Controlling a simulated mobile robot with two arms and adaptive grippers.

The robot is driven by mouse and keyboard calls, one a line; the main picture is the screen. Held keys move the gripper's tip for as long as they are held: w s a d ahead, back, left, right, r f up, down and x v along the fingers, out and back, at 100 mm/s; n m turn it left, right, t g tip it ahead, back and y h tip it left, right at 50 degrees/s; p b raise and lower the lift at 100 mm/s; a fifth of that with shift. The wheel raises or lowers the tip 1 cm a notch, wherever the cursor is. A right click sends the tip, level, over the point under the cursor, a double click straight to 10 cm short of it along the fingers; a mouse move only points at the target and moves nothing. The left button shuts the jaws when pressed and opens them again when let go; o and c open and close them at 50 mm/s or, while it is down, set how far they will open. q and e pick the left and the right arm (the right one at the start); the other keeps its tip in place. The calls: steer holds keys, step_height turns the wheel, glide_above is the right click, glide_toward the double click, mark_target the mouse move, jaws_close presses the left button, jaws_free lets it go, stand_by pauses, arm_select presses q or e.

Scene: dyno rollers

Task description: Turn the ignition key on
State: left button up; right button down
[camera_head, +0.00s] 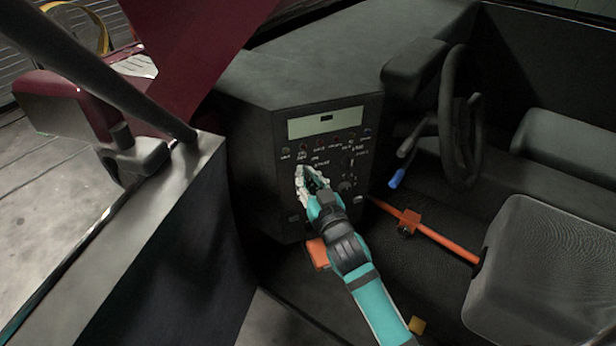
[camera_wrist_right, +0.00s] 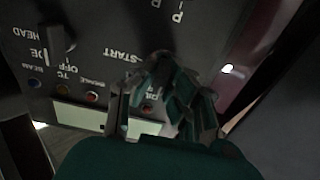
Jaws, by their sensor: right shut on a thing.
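The dark control panel (camera_head: 330,150) of the vehicle dash faces me, with rows of small knobs, labels and a pale display. My right gripper (camera_head: 308,180) is at the lower left part of this panel, its fingers closed against it. In the right wrist view the panel is upside down, and the fingers of my right gripper (camera_wrist_right: 158,66) come together beside the "START" label (camera_wrist_right: 122,54). The ignition key is hidden between the fingers, so its turn angle cannot be told. My left gripper is not in view.
A steering wheel (camera_head: 453,120) and a blue-tipped lever (camera_head: 397,178) stand right of the panel. An orange bar (camera_head: 440,240) crosses the floor beside a grey seat (camera_head: 545,265). A dark side wall (camera_head: 140,240) is at the left. A panel knob (camera_wrist_right: 56,42) is near the fingers.

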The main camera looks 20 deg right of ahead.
steer(key=m+p, duration=0.1)
steer(key=m, duration=0.1)
steer(key=m+p, duration=0.2)
steer(key=m, duration=0.1)
steer(key=shift+d+r, duration=0.1)
steer(key=shift+d, duration=0.1)
steer(key=shift+m+p, duration=1)
steer(key=shift+m, duration=0.8)
steer(key=shift+f, duration=0.2)
steer(key=c, duration=1.4)
jaws_free()
steer(key=shift+d, duration=0.1)
steer(key=shift+s, duration=0.1)
steer(key=s, duration=1.1)
steer(key=shift+s+d, duration=0.3)
steer(key=shift+s, duration=0.1)
